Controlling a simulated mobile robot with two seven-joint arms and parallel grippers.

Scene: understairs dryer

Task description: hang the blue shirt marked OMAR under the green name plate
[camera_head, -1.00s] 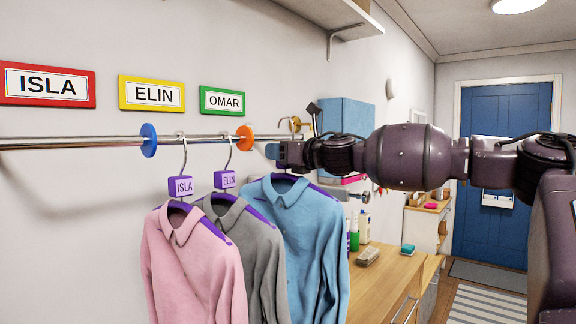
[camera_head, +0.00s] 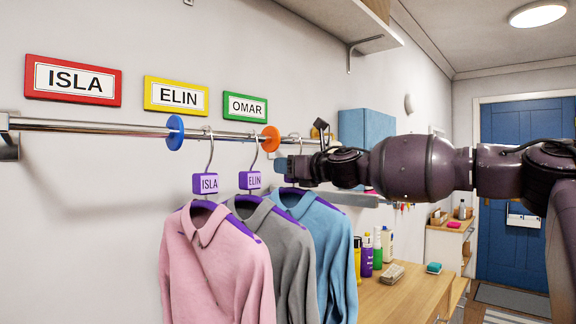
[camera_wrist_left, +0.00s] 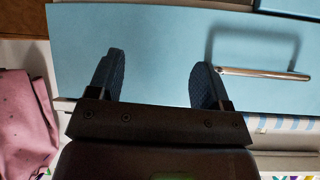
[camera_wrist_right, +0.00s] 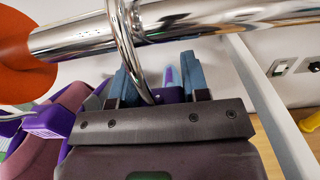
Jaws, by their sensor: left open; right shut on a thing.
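The blue shirt (camera_head: 322,235) hangs on a purple hanger behind the grey shirt. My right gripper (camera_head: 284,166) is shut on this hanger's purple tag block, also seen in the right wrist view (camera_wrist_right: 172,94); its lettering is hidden. The hanger's chrome hook (camera_wrist_right: 128,40) is at the rail (camera_wrist_right: 190,22), right of the orange disc (camera_head: 270,138); I cannot tell whether it bears on the rail. The green OMAR name plate (camera_head: 245,107) is on the wall above. My left gripper (camera_wrist_left: 155,85) is open and empty, seen only in its wrist view.
The pink ISLA shirt (camera_head: 212,255) and grey ELIN shirt (camera_head: 275,250) hang left of the blue one. A blue disc (camera_head: 175,132) divides the rail. Bottles (camera_head: 367,252) stand on the wooden counter (camera_head: 400,298). A blue panel with a handle (camera_wrist_left: 262,73) lies before my left gripper.

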